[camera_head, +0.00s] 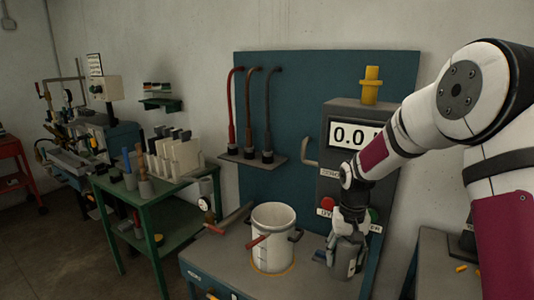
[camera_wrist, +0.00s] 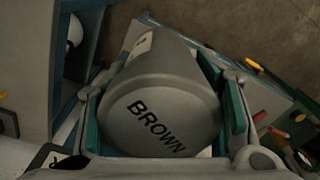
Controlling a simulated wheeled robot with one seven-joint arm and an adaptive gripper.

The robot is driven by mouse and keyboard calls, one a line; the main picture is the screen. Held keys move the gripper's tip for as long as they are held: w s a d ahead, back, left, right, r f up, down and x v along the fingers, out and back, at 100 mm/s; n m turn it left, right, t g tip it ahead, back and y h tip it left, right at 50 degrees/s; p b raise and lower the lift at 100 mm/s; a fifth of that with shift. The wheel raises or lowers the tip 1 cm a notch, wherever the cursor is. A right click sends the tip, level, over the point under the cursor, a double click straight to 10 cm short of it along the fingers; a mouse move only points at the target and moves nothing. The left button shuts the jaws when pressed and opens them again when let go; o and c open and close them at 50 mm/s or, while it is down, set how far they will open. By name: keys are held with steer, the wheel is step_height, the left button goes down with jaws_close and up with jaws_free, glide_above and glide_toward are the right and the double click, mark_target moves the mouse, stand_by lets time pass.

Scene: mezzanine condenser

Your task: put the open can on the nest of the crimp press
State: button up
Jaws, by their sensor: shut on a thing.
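My gripper (camera_head: 350,218) points down at the right of the front bench and is shut on a grey can (camera_head: 347,258). In the wrist view the can (camera_wrist: 165,110) lies between the green-padded fingers, with the word BROWN on the end facing the camera. Whether its other end is open is hidden. In the head view I cannot tell whether the can touches the bench or hangs just above it. I cannot surely pick out the crimp press or its nest. A machine with a control box (camera_head: 100,88) stands at the far left.
Behind my gripper is a grey cabinet (camera_head: 335,190) with a digital display. A green table (camera_head: 150,205) holding pale blocks stands left. Floor (camera_head: 75,260) is clear at front left.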

mark_target(338, 276)
steer(key=shift+w+a+r+n, duration=0.15)
steer(key=shift+w+a+n, duration=0.15)
steer(key=shift+w+a, duration=0.25)
steer(key=shift+w+a+r+n, duration=0.15)
steer(key=shift+w+a+n, duration=0.15)
steer(key=shift+w+a, duration=0.15)
steer(key=s+f, duration=0.4)
steer(key=f, duration=0.1)
steer(key=shift+s+d+f, duration=0.1)
steer(key=shift+s+f, duration=0.2)
steer(key=shift+f, duration=0.05)
